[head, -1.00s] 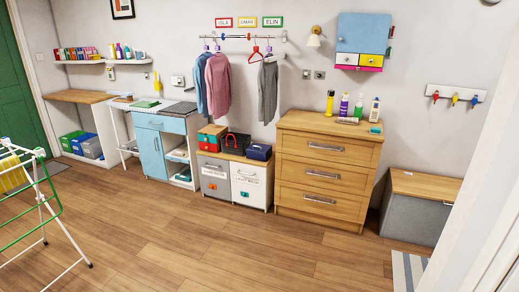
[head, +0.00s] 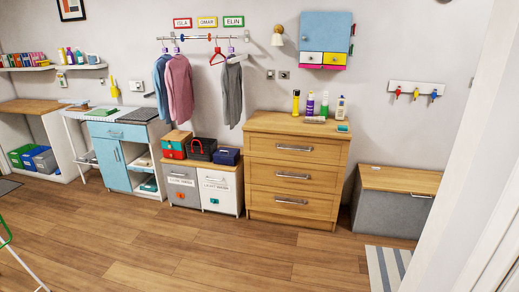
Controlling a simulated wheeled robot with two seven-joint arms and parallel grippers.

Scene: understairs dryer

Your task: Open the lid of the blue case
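A small dark blue case (head: 227,156) sits on the wooden top of the low white and grey laundry bins, at the middle of the head view. Its lid appears shut, but it is too small to make out a latch or handle. Neither of my grippers is in view.
Open wooden floor (head: 190,240) lies in front of the furniture. A drying rack (head: 20,262) shows at the left edge. A striped mat (head: 388,268) and a grey bench with a wooden top (head: 398,182) are at the right. Clothes (head: 180,90) hang above the bins.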

